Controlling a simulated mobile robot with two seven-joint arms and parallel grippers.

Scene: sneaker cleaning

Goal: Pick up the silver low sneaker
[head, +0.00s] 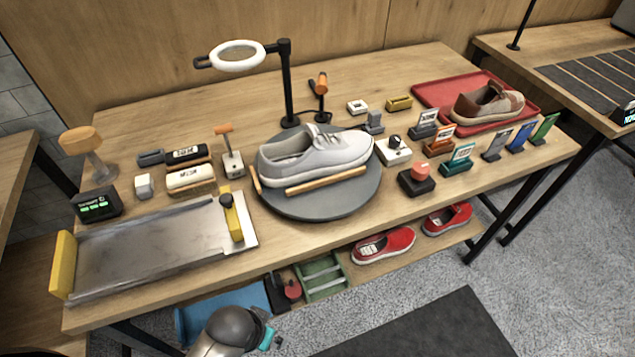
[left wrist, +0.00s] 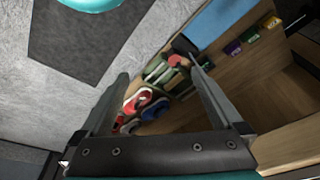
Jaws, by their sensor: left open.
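The silver low sneaker (head: 315,152) is light grey with laces. It sits upright on a round dark grey turntable (head: 335,207) on the workbench, toe to the right, with wooden strips along its near side. In the head view only a rounded part of my left arm shows at the bottom edge, low in front of the bench and well away from the sneaker. In the left wrist view my left gripper (left wrist: 160,72) has its two fingers spread with nothing between them touching. The silver sneaker is not clearly seen in that view. My right gripper is in neither view.
A ring lamp (head: 238,56) on a black post stands behind the turntable. A metal tray (head: 150,250) lies left, and small blocks and stands flank the turntable. A red tray (head: 425,92) holds a brown shoe (head: 487,103). Red shoes (head: 383,245) sit on the shelf below.

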